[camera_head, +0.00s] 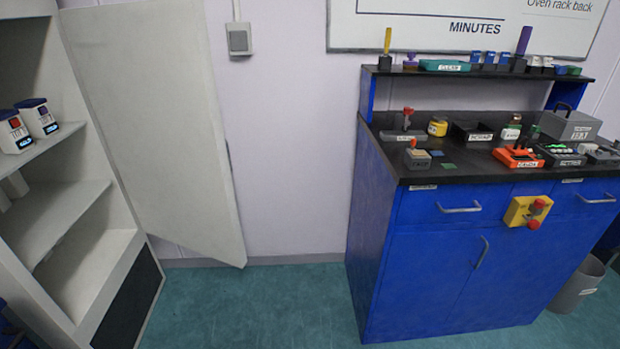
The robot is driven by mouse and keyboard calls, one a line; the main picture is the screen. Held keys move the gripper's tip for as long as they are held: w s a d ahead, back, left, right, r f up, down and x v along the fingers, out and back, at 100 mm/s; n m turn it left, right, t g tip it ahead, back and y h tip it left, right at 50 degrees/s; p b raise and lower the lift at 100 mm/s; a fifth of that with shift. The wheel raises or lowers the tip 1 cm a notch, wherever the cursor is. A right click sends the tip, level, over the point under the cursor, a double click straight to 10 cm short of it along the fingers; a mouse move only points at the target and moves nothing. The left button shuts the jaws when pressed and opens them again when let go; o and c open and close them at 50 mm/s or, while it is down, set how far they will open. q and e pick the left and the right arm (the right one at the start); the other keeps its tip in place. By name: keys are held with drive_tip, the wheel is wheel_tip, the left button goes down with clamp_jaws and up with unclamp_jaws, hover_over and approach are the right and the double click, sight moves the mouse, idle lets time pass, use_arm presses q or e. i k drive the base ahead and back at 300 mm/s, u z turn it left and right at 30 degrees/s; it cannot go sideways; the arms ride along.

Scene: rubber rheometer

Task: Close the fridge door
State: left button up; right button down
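The fridge (95,265) is a tall off-white cabinet at the left edge, cut off by the picture's left side. Its front is open and its shelves show. The fridge door (165,120) is a large plain pale panel. It stands wide open, swung out to the right of the cabinet, in front of the wall. A thin dark mark, possibly a handle, shows on its right edge. Neither of my grippers is in view, so nothing of mine is seen touching the door.
Two small white devices (38,117) stand on an upper fridge shelf (50,145). A blue workbench (430,260) with a black top full of small items stands at the right. A grey bin (580,285) is beside it. Green floor (255,305) between fridge and bench is clear.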

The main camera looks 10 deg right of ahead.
sight(145, 67)
drive_tip(key=z, duration=0.3)
drive_tip(key=i, duration=0.95)
drive_tip(key=u, duration=1.85)
